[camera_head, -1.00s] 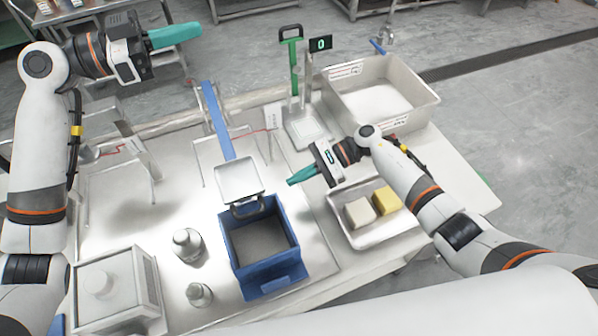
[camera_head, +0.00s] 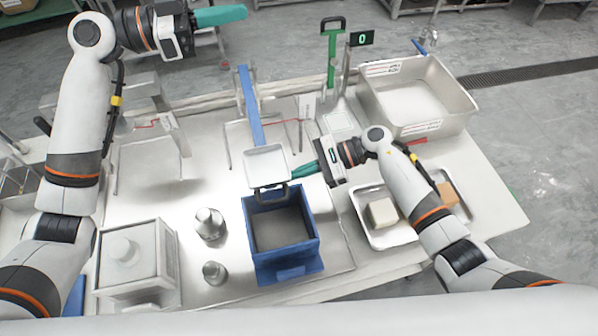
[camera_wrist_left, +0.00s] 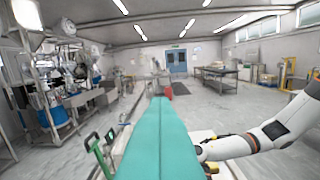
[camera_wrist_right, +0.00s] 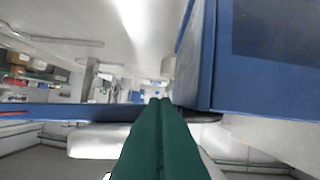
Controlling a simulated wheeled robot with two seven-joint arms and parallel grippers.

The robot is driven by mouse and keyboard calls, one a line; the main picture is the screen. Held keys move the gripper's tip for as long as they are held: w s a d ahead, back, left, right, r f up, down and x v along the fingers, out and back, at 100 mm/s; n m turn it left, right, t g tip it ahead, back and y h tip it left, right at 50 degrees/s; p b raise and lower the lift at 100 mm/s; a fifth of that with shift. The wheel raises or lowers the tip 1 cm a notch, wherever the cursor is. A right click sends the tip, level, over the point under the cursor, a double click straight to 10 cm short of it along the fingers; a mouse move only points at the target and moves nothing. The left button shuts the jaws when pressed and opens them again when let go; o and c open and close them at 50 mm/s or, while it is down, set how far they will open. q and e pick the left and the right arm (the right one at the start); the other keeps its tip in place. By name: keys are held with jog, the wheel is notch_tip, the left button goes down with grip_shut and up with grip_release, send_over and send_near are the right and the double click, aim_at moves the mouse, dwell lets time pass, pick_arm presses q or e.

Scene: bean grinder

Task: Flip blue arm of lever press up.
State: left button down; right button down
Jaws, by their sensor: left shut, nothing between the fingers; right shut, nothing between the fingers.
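The blue arm (camera_head: 250,105) of the lever press runs from the back of the table toward me in the head view. A pale square plate (camera_head: 265,160) and a dark handle (camera_head: 269,193) sit at its near end, by the far rim of a blue box (camera_head: 262,262). My right gripper (camera_head: 295,172) is shut and empty, just right of the plate and handle. In the right wrist view its fingers (camera_wrist_right: 157,105) point toward the blue arm (camera_wrist_right: 60,110); contact cannot be told. My left gripper (camera_head: 244,12) is shut and empty, raised high at the back left.
Metal weights (camera_head: 209,224) and a boxy container (camera_head: 130,262) stand front left.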

jog(key=shift+r, duration=0.1)
pick_arm(q)
jog(key=c, duration=1.5)
grip_release()
jog(key=shift+d, duration=0.1)
pick_arm(e)
jog(key=shift+s+r, duration=0.1)
jog(key=shift+r, duration=0.85)
pick_arm(q)
jog(key=shift+o, duration=0.2)
